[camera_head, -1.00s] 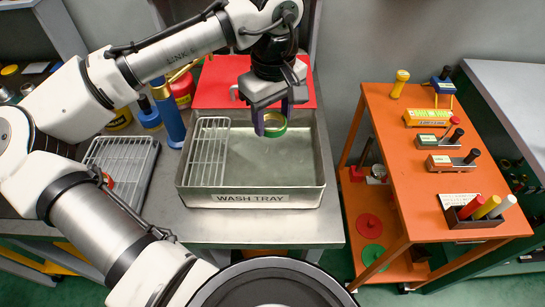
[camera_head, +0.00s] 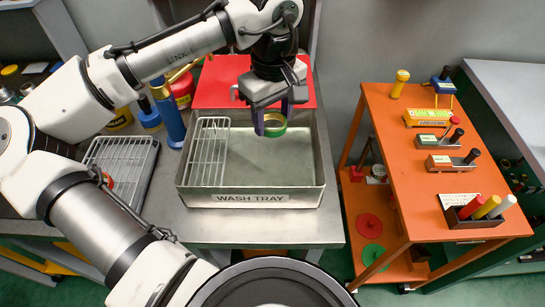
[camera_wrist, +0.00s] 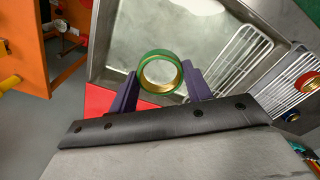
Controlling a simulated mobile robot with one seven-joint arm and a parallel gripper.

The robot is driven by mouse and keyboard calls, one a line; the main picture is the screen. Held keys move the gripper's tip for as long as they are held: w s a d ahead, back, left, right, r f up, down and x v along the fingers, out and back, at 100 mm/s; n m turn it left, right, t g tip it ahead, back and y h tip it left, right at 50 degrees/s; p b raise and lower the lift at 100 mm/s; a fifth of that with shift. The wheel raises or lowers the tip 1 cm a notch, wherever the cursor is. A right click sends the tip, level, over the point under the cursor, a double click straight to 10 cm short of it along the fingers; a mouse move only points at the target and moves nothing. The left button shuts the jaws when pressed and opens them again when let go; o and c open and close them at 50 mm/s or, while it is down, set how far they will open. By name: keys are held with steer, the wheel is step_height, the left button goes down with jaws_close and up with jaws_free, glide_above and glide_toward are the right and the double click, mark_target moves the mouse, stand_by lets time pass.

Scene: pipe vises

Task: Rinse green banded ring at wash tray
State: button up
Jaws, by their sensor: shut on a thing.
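The green banded ring (camera_head: 270,126) is a short brass-lined ring with a green outer band. My gripper (camera_head: 272,122) is shut on it with its purple fingers. The wrist view shows the ring (camera_wrist: 160,71) between the two fingers (camera_wrist: 160,88), its opening facing the camera. The wash tray (camera_head: 252,198) is a metal basin with a label on its front wall. The ring is over the back part of the tray's basin. I cannot tell how far it is above the tray floor. The wrist view also shows the tray (camera_wrist: 113,32).
A wire rack (camera_head: 209,152) fills the tray's left side. A red mat (camera_head: 222,82) lies behind the tray. An orange cart (camera_head: 415,175) with small holders stands at right, across a floor gap.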

stand_by(0.3)
step_height(320, 180, up, 4)
steer(key=p, duration=0.4)
stand_by(0.8)
